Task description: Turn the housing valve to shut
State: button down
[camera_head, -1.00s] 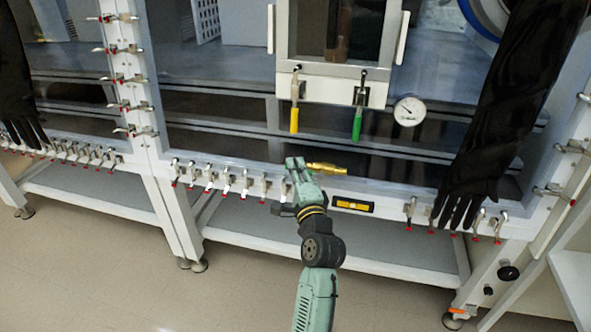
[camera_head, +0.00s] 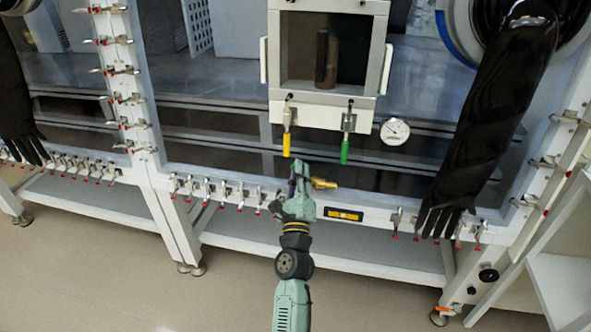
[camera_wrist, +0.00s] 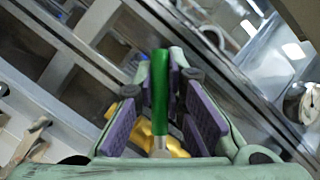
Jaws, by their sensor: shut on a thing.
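The housing valve is a brass body (camera_head: 325,184) on the front frame of the glovebox, below the transfer box. In the wrist view, its brass (camera_wrist: 168,143) shows behind the finger pads, and a green lever (camera_wrist: 160,95) with a bare metal stem stands in front of it. My gripper (camera_head: 299,172) is at the left end of the brass body. In the wrist view, my gripper's purple pads (camera_wrist: 163,112) lie on both sides of the green lever, and it is shut on that lever. My fingers hide the lever in the head view.
A yellow-handled valve (camera_head: 287,143) and another green-handled valve (camera_head: 346,150) hang under the transfer box (camera_head: 331,50), near a round gauge (camera_head: 395,131). A black glove (camera_head: 490,120) hangs at right. Red-tipped clamps (camera_head: 220,190) line the frame. A yellow-black label (camera_head: 343,214) sits below.

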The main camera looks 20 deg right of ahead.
jog(key=shift+s+d+r+m+g+h+p, duration=0.15)
jog(key=shift+d+r+m+h+p, duration=0.25)
jog(key=shift+m, duration=0.45)
jog(key=shift+s+r+m+g+h+p, duration=0.1)
jog(key=shift+m+g+h+p, duration=0.2)
jog(key=shift+m+h, duration=0.4)
jog(key=shift+s+d+r+m+g+h+p, duration=0.1)
jog(key=shift+d+r+m+h+p, duration=0.25)
jog(key=shift+m, duration=0.6)
jog(key=shift+s+d+m+g+h+p, duration=0.25)
jog(key=shift+m+g+h, duration=0.4)
jog(key=shift+m, duration=0.6)
jog(key=shift+s+d+m+g+h+p, duration=0.2)
jog(key=shift+d+m+g+h, duration=0.35)
jog(key=shift+m, duration=0.75)
jog(key=shift+s+d+m+g+h+p, duration=0.2)
jog(key=shift+m+g+h, duration=0.45)
jog(key=shift+m, duration=0.6)
jog(key=shift+s, duration=0.1)
jog(key=c, duration=1.7)
grip_release()
jog(key=shift+o, duration=0.3)
jog(key=shift+f, duration=0.1)
jog(key=shift+s+a+f, duration=0.15)
jog(key=shift+s+a, duration=0.05)
jog(key=v, duration=1.1)
